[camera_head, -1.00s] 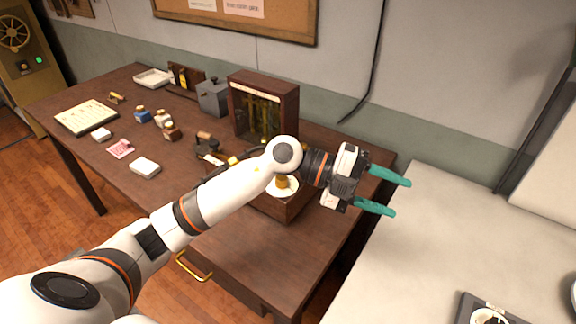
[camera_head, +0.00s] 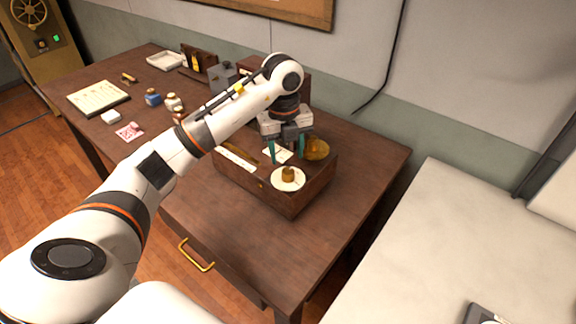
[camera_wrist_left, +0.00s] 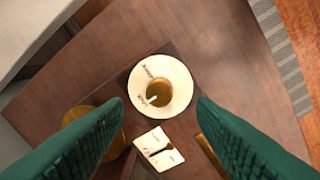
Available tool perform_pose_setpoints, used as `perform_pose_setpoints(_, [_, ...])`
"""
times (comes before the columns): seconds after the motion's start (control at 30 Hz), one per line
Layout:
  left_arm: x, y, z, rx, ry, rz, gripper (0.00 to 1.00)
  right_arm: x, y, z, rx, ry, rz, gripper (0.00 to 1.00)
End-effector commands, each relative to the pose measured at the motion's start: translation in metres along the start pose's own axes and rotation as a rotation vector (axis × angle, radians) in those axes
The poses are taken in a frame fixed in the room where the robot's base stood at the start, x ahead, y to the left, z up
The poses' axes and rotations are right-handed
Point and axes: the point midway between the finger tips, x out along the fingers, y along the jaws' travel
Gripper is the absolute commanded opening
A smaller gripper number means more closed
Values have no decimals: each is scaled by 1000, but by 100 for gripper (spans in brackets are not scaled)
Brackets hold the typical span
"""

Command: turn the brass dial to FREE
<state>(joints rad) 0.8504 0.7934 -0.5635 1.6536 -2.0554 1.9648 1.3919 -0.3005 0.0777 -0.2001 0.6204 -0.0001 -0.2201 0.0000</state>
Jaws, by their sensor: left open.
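The brass dial (camera_head: 288,174) is a small knob on a round white plate (camera_head: 277,183) on top of a dark wooden box (camera_head: 292,203). In the left wrist view the dial (camera_wrist_left: 159,93) sits near the middle, with dark lettering on the plate and a pale pointer mark toward its lower left. The words are too small to read surely. My left gripper (camera_head: 287,160) is open with teal fingers, pointing down above the box just behind the dial. In the wrist view its fingers (camera_wrist_left: 160,108) are apart on either side below the dial, not touching it. My right gripper is not in view.
A brass dome (camera_head: 316,149) and a white card with a dark lever (camera_wrist_left: 158,148) are on the box near the dial. A dark cabinet stands behind my arm. Ink bottles (camera_head: 153,97) and papers lie left. The table's right front is clear.

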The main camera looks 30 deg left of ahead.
Motion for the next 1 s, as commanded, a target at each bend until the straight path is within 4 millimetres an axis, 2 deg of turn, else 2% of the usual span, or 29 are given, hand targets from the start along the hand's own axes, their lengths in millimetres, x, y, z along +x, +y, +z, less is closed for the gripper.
perform_pose_setpoints(0.1, [20,-1,0,0,-3,-3,51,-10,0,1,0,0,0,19])
perform_pose_setpoints(0.3, [47,0,0,2,-1,0,51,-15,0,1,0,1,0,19])
perform_pose_setpoints(0.47, [55,0,0,2,0,1,51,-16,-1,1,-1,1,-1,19])
perform_pose_setpoints(0.7, [56,0,0,2,1,2,51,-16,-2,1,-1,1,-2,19])
perform_pose_setpoints(1.0, [56,0,0,2,1,2,7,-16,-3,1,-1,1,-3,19])
